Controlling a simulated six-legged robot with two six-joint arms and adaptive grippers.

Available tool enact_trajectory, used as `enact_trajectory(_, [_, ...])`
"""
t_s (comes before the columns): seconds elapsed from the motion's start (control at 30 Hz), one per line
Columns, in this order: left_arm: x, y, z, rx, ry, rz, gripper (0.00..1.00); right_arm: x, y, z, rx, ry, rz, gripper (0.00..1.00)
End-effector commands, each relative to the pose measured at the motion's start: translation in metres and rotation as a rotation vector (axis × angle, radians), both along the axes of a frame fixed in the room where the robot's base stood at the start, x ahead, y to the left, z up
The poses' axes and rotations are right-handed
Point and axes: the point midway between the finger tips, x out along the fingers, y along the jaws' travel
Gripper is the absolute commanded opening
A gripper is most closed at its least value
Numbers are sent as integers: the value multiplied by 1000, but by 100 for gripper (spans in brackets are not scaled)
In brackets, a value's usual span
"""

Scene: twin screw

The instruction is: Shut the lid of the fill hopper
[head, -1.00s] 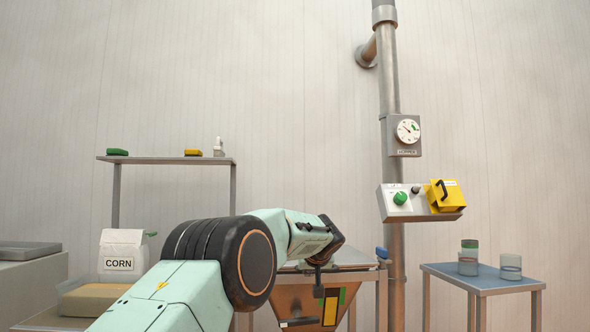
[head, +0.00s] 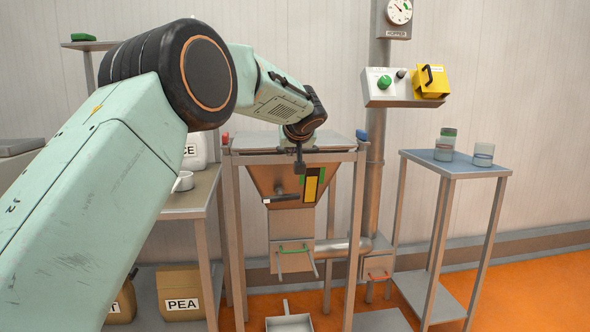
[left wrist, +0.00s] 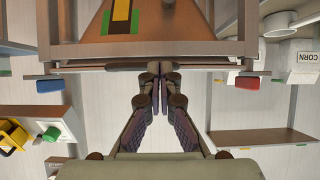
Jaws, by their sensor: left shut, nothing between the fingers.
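The fill hopper (head: 280,180) is a brown funnel with a yellow and green window in a grey frame. Its pale grey lid (head: 338,140) seems to lie flat across the top, partly hidden by my arm; whether it is fully down I cannot tell. My left gripper (head: 299,168) points down just in front of the frame's front edge. In the left wrist view my left gripper (left wrist: 155,72) is shut and empty, its tips near the hopper's edge bar (left wrist: 95,66); contact is unclear. My right gripper is not in view.
A yellow switch box (head: 430,82) and a gauge (head: 399,11) are on the pipe at right. A blue-topped table (head: 462,163) with jars stands right. A bench (head: 195,205) with bags stands left. Orange floor (head: 540,290) shows clear at lower right.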

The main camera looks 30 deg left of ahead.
Motion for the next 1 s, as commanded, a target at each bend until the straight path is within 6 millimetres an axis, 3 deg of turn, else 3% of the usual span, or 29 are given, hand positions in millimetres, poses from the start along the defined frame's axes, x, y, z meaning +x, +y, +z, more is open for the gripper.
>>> enact_trajectory(0.5, [-36,-30,-24,2,-3,-1,0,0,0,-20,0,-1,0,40])
enact_trajectory(0.87, [-37,-34,-25,30,17,-33,0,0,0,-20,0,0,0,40])
enact_trajectory(0.97, [-27,-49,-28,60,49,-158,0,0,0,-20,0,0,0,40])
enact_trajectory(1.0, [-26,-62,-40,56,75,-231,0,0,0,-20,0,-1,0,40])
